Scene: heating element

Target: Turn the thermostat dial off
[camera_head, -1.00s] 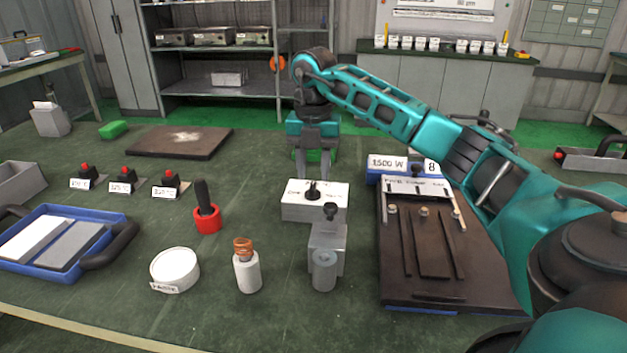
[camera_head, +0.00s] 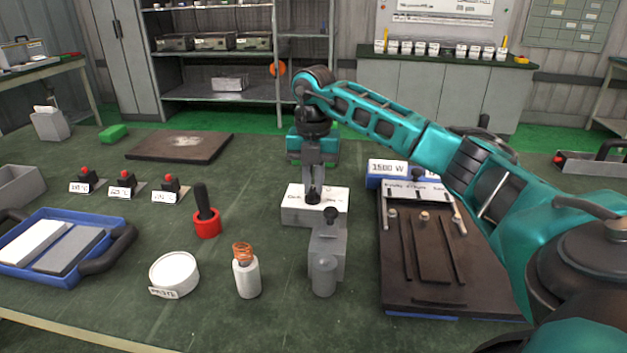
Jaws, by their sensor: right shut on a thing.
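The thermostat is a white box (camera_head: 298,212) with a black dial (camera_head: 312,197) on its top, standing near the middle of the green bench. Small lettering on its top is too small to read. My right gripper (camera_head: 313,188) comes down from above and behind the box, its fingers shut on the black dial. The fingers hide part of the dial, so its exact pointing direction cannot be told. My left gripper is not in view.
A grey metal fixture with a black knob (camera_head: 326,255) stands close in front of the box. A white bottle with a copper coil (camera_head: 246,275), a round white tin (camera_head: 174,274) and a red-based black-handled tool (camera_head: 206,215) stand left. A dark plate (camera_head: 430,255) lies right.

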